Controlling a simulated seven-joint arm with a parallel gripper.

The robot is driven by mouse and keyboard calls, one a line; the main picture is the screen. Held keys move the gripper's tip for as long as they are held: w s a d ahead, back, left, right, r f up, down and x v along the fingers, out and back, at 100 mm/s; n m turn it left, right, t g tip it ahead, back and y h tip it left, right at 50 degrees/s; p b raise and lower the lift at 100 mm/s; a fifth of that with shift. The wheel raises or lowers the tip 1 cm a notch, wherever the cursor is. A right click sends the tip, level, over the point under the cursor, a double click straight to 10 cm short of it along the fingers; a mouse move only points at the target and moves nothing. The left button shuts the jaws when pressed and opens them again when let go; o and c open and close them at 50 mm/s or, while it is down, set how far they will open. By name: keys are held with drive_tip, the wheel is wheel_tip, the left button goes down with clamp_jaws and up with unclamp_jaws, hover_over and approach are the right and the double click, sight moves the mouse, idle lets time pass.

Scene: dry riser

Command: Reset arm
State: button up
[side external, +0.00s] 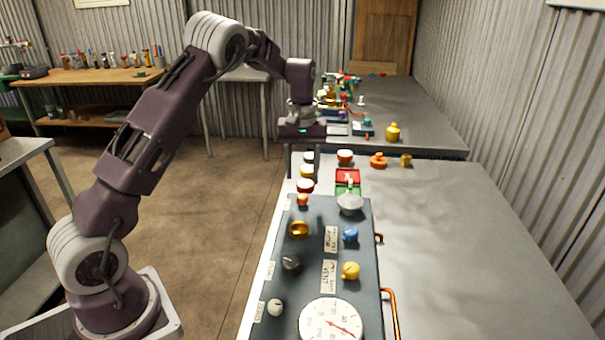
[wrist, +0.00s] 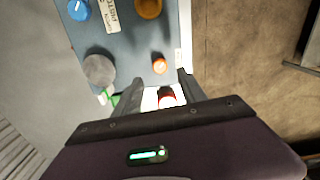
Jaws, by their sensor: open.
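My gripper (side external: 303,174) is open and points down over the far end of the grey-blue control panel (side external: 318,270). In the wrist view, my gripper (wrist: 160,88) has its two dark fingers spread apart. A red-and-white round part (wrist: 168,98) shows between them, and I cannot tell its height relative to the fingertips. The panel carries a round gauge (side external: 331,322), a blue knob (side external: 350,234), a yellow knob (side external: 350,271) and a grey round knob (side external: 350,204).
A red and green block (side external: 347,181) lies behind the panel. Several red, orange and yellow parts stand nearby, including an orange one (side external: 378,161). A yellow bottle-shaped object (side external: 392,132) is on the far table. The table right of the panel (side external: 470,250) is largely clear.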

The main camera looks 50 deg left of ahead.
drive_tip(key=s+d+r+m+t, duration=0.35)
drive_tip(key=s+d+r, duration=0.7)
drive_tip(key=r, duration=0.45)
drive_tip(key=s+d+m+t, duration=0.1)
drive_tip(key=s+d+m, duration=0.2)
drive_tip(key=s, duration=0.7)
drive_tip(key=s+d+m+t, duration=0.1)
drive_tip(key=s+d+m, duration=0.2)
drive_tip(key=s, duration=0.8)
drive_tip(key=shift+s+d+f, duration=0.25)
drive_tip(key=shift+d+f, duration=0.15)
drive_tip(key=shift+d, duration=0.15)
